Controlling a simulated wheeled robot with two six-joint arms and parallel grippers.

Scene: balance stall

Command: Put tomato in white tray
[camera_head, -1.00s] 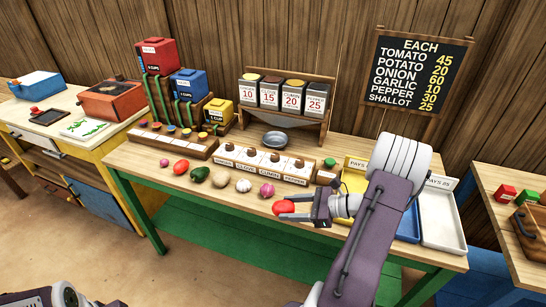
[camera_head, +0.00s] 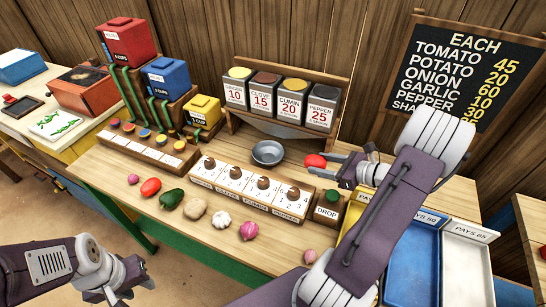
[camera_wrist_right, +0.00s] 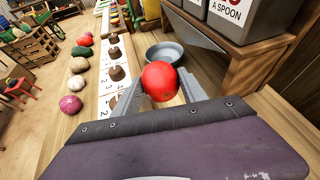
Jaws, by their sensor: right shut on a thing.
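A red tomato (camera_head: 315,160) is between the fingertips of my right gripper (camera_head: 322,162), which is shut on it. The tomato also shows in the right wrist view (camera_wrist_right: 160,80), near the metal bowl (camera_wrist_right: 166,52). It is held above the table, near the dispenser rack. The white tray (camera_head: 466,268) stands at the right end of the table, to the right of my right gripper, and its visible floor is bare. My left gripper (camera_head: 118,296) is low at the bottom left, partly cut off, and its jaws cannot be made out.
A blue tray (camera_head: 412,258) adjoins the white one; a yellow tray (camera_head: 352,216) is partly behind my right arm. Another red tomato (camera_head: 151,187) lies in the front row with several vegetables. A block with knobs (camera_head: 250,190) and a green DROP button (camera_head: 331,197) stand mid-table.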

